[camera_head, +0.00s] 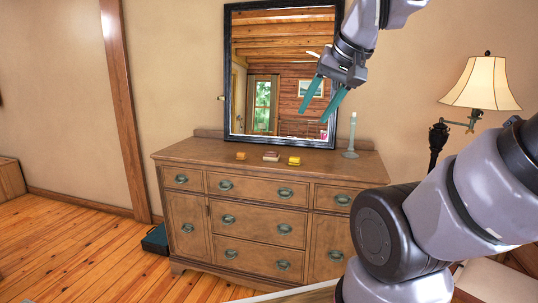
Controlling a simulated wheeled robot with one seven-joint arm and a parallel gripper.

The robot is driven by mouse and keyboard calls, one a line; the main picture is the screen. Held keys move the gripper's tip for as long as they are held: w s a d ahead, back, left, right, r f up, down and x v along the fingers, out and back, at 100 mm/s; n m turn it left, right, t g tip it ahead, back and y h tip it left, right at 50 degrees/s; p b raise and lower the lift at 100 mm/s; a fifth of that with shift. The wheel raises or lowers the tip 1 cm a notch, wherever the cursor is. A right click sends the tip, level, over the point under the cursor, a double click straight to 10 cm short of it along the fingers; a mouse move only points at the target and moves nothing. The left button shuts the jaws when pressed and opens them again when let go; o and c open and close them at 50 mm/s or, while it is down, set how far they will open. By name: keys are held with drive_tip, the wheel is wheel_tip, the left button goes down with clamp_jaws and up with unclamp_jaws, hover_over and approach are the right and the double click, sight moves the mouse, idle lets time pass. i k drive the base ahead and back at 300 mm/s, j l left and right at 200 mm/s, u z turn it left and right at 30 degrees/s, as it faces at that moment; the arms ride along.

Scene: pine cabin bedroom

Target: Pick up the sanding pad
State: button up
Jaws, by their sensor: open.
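Three small things sit in a row on top of the wooden dresser (330,165): an orange-brown block (240,156) on the left, a reddish-brown block with a pale layer (271,156) in the middle, and a yellow piece (294,160) on the right. They are too small for me to tell surely which is the sanding pad. My gripper (313,117) hangs in front of the mirror, above and right of the row. Its two teal fingers are spread apart and point down-left, with nothing between them.
A dark-framed mirror (228,85) stands at the dresser's back. A pale green candlestick (351,135) stands on the dresser right of the small things. A table lamp (480,85) is farther right. A dark teal box (155,240) sits on the floor left of the dresser.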

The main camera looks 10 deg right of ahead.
sight(240, 156)
drive_tip(key=i+j+z, duration=0.1)
drive_tip(key=i, duration=0.4)
drive_tip(key=i+j+z, duration=0.1)
drive_tip(key=i+j, duration=0.25)
drive_tip(key=i, duration=0.15)
drive_tip(key=i+j+z, duration=0.1)
drive_tip(key=i+j, duration=0.2)
drive_tip(key=i, duration=0.2)
drive_tip(key=i+j+z, duration=0.1)
drive_tip(key=i+j, duration=0.25)
drive_tip(key=i, duration=0.15)
